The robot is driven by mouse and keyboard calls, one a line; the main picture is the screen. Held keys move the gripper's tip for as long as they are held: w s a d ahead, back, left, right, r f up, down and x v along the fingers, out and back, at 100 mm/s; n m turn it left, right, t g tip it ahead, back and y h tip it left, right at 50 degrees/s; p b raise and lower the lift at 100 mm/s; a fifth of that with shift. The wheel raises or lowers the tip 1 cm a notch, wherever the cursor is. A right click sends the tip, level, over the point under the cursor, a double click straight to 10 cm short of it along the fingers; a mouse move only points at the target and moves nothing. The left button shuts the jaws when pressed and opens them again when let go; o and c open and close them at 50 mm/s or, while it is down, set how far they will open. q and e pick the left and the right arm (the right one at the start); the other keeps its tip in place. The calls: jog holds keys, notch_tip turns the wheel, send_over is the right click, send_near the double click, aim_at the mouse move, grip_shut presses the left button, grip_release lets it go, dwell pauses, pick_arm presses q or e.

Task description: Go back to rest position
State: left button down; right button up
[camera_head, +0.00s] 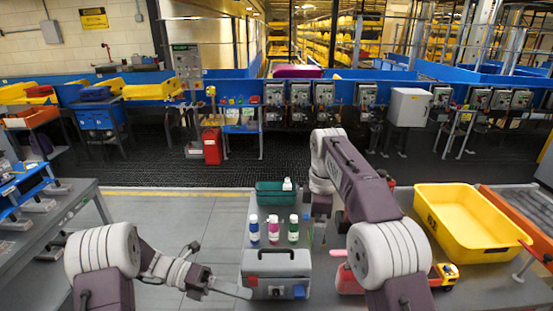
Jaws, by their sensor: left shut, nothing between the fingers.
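My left gripper (244,292) is at the lower left of the head view, at the left side of the grey toolbox. It is shut with nothing in it; I cannot tell if it touches the box. My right arm rises from the lower right and bends down at its far end. My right gripper (320,212) hangs there above the table, small and dark, partly hidden by the arm. Whether its fingers are open cannot be made out.
A grey toolbox (277,264), several capped bottles (273,230) and a green bin (270,195) stand on the table. A yellow tray (425,215) lies right, beside a roller conveyor (518,220). Grey floor (165,215) is clear left of the table.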

pick_arm(q)
jog(key=s+d+m+g+y, duration=0.2)
jog(key=s+d+m+y, duration=0.1)
jog(key=s+m+y, duration=0.3)
jog(key=s+a+f+m+t+y, duration=0.1)
jog(key=s+a+f+m+y, duration=0.3)
jog(key=s+m, duration=0.5)
jog(key=w+a+f+m+t+y, duration=0.3)
jog(key=a+m, duration=0.5)
jog(key=m, duration=0.6)
jog(key=shift+w+m+t+y, duration=0.4)
jog(key=shift+w+t+y, duration=0.4)
jog(key=shift+w+y, duration=0.3)
pick_arm(e)
jog(key=s+d+f+m, duration=0.3)
jog(key=s+f+m, duration=0.5)
jog(key=s, duration=0.3)
jog(key=s+d+f+m, duration=0.4)
jog(key=s+f+m, duration=0.4)
jog(key=s, duration=0.4)
jog(key=shift+f+m+t, duration=0.2)
jog(key=shift+m+t, duration=0.1)
jog(key=shift+m, duration=0.1)
pick_arm(q)
jog(key=shift+s+r, duration=0.1)
jog(key=shift+s, duration=0.05)
pick_arm(e)
jog(key=shift+s, duration=0.25)
jog(key=shift+w, duration=0.15)
